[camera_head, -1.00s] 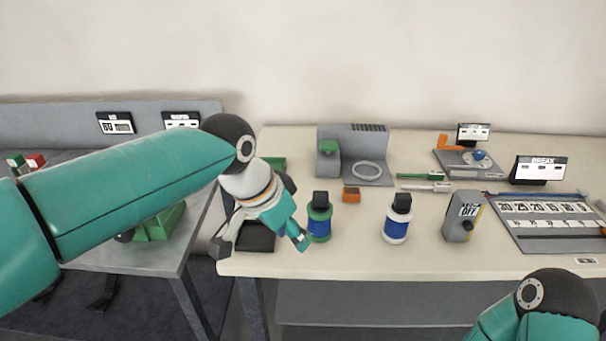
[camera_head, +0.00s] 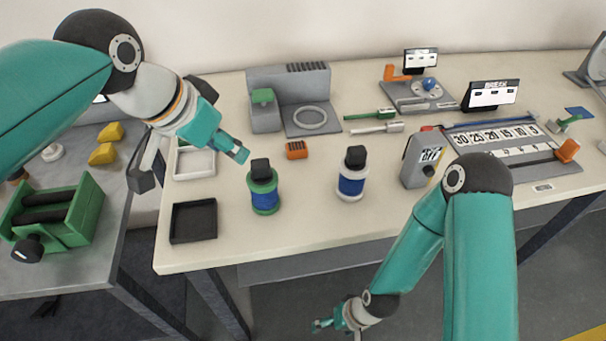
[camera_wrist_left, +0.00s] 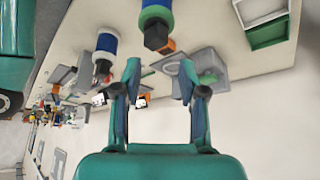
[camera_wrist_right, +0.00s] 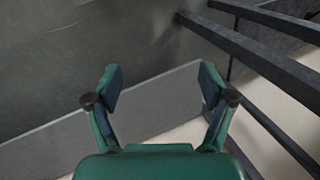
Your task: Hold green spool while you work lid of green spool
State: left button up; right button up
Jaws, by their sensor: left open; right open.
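The green spool (camera_head: 264,197) stands upright near the table's front edge, green at top and bottom with a blue band. Its lid (camera_head: 261,168) is a black cap on top. The spool also shows upside down at the top of the left wrist view (camera_wrist_left: 157,8), with its black lid (camera_wrist_left: 156,37). My left gripper (camera_head: 192,164) is open and empty, up and to the left of the spool, with one finger close to the lid in the picture. My right gripper (camera_head: 320,325) is open and empty, low in front of the table; its wrist view (camera_wrist_right: 159,83) shows no spool.
A white spool (camera_head: 351,185) with a blue band and black cap stands to the right. An orange block (camera_head: 297,150) lies behind. A black tray (camera_head: 175,238) and a white tray (camera_head: 178,176) lie left. A grey switch box (camera_head: 418,160) stands further right.

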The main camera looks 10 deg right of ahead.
aim_at(263, 186)
notch_tip(263, 186, up, 28)
jog(key=a+m+t, duration=0.1)
jog(key=a+m, duration=0.1)
jog(key=m, duration=0.3)
jog(key=w+d+r+n+t, duration=0.1)
jog(key=w+r+n+t, duration=0.1)
jog(key=w, duration=0.1)
jog(key=w+d+r+n+t, duration=0.2)
jog(key=w+t, duration=0.1)
jog(key=w, duration=0.1)
jog(key=w+d+r+n+t, duration=0.2)
jog(key=w+r, duration=0.1)
jog(key=w, duration=0.1)
jog(key=shift+a+r+n+y, duration=2)
jog(key=shift+n+y, duration=0.9)
jog(key=shift+n, duration=2.3)
jog(key=shift+t, duration=0.5)
jog(key=x, duration=1.6)
jog(key=shift+a+f, duration=0.15)
jog(key=shift+f, duration=0.3)
